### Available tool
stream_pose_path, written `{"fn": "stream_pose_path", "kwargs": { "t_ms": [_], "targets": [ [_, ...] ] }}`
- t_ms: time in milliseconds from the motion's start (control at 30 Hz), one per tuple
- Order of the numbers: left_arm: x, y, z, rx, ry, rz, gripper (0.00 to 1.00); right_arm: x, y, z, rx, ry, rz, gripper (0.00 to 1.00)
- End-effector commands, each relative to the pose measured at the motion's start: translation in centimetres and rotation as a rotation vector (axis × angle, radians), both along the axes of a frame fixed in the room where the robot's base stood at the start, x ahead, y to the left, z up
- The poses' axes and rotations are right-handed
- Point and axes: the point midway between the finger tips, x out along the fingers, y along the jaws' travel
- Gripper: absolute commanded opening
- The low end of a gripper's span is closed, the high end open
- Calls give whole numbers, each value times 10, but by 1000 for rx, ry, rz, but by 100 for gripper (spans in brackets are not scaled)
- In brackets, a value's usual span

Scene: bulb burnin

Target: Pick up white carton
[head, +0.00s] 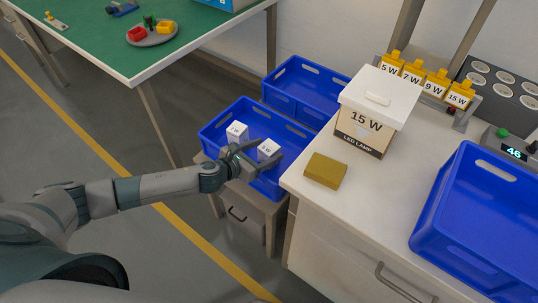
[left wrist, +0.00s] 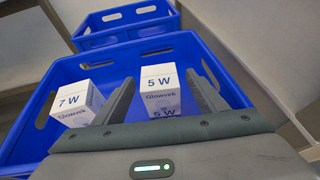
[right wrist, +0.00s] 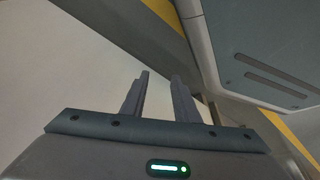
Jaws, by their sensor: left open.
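Two white cartons stand in the near blue crate (head: 213,133). One is marked 7 W (left wrist: 77,103) and stands at the left; it also shows in the head view (head: 237,132). The other is marked 5 W (left wrist: 160,90) and shows in the head view (head: 269,148). My left gripper (head: 262,154) is open over the crate. In the left wrist view its two fingers (left wrist: 160,88) lie to either side of the 5 W carton, and I cannot tell whether they touch it. My right gripper (right wrist: 160,80) is open and empty, away from the crate.
A second blue crate (head: 310,75) stands behind the first. The white bench (head: 375,190) at right holds a 15 W lamp box (head: 366,130), a mustard block (head: 325,170) and another blue crate (head: 440,235). A green-topped table (head: 200,45) stands at upper left.

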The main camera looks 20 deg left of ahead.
Motion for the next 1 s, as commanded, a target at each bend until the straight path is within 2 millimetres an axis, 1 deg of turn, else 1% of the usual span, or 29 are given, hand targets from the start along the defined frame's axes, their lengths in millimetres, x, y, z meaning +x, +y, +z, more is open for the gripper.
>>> {"fn": "stream_pose_path", "kwargs": {
  "t_ms": [33,100,200,667,700,767,800,833,867,900,1000],
  "targets": [
    [6,-3,-2,-2,-1,0,66,0,0,0,0,0,0,28],
    [12,-5,-5,-2,0,2,66,-1,0,-1,0,1,0,28],
    [17,-8,-7,-1,1,2,66,-2,0,-1,-1,4,0,28],
    [17,-8,-7,-1,0,0,66,-4,-1,-2,-2,10,0,28],
    [17,-8,-7,-1,0,0,63,-4,-1,-2,-2,10,0,28],
    [17,-8,-7,-1,0,0,49,-4,-1,-2,-2,10,0,28],
    [17,-8,-7,-1,0,0,39,-3,-1,-2,-2,10,0,28],
    [17,-8,-7,-1,0,0,32,-3,-1,-2,-2,10,0,28],
    [17,-8,-7,-1,0,0,25,-3,-1,-2,-1,9,-1,28],
    [17,-8,-7,-1,0,0,20,-3,-1,-2,-1,9,-1,28],
    [17,-8,-7,-1,0,0,20,-2,-1,-2,-1,8,-1,28]
  ]
}}
